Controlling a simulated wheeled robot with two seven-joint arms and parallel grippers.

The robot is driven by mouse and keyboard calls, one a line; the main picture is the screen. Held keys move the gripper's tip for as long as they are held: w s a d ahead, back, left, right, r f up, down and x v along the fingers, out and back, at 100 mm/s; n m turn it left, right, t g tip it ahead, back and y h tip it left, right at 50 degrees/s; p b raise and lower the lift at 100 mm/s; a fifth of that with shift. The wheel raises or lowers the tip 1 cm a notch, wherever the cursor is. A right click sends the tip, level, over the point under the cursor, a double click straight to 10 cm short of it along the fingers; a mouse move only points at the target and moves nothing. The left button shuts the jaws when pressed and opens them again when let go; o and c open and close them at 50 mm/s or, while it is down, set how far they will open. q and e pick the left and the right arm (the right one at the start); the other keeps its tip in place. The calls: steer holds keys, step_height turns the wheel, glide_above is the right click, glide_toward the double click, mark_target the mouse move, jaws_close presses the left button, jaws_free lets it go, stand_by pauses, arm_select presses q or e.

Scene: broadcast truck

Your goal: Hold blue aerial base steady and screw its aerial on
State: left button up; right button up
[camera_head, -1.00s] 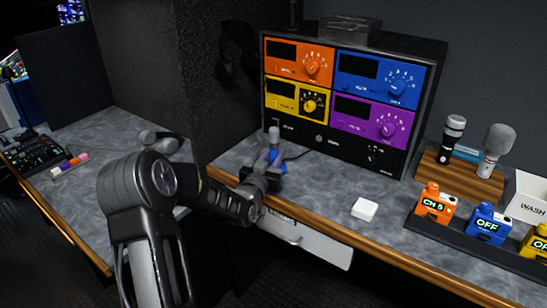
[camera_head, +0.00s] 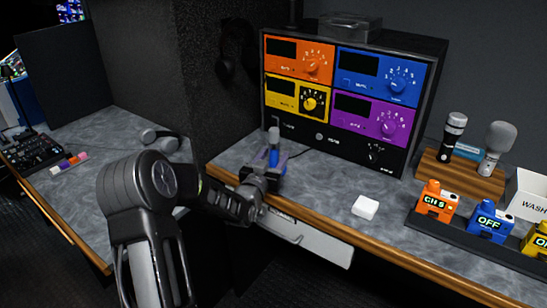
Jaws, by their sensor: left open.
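A small upright blue piece (camera_head: 273,158), which looks like the blue aerial base, stands near the front left of the counter, before the rack. A grey rounded tip (camera_head: 273,134) shows above it; I cannot tell whether that is a separate part. My left gripper (camera_head: 272,166) is open, low at the counter's front edge, with its dark fingers around or just in front of the blue piece. Its lower part is hidden by the fingers. I cannot make out a separate loose aerial. My right gripper is not in view.
The rack (camera_head: 345,105) with orange, blue, yellow and purple panels stands behind. Orange, blue and yellow packs stand on a dark tray at right, near two microphones on a wooden stand (camera_head: 462,177). Headphones (camera_head: 160,139) lie on the left desk.

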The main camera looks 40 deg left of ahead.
arm_select(q)
steer(key=shift+s+f, duration=0.1)
steer(key=shift+s, duration=0.05)
steer(key=b+v, duration=0.1)
steer(key=v, duration=0.6)
steer(key=shift+s+d, duration=0.15)
steer(key=shift+s, duration=0.1)
stand_by(0.3)
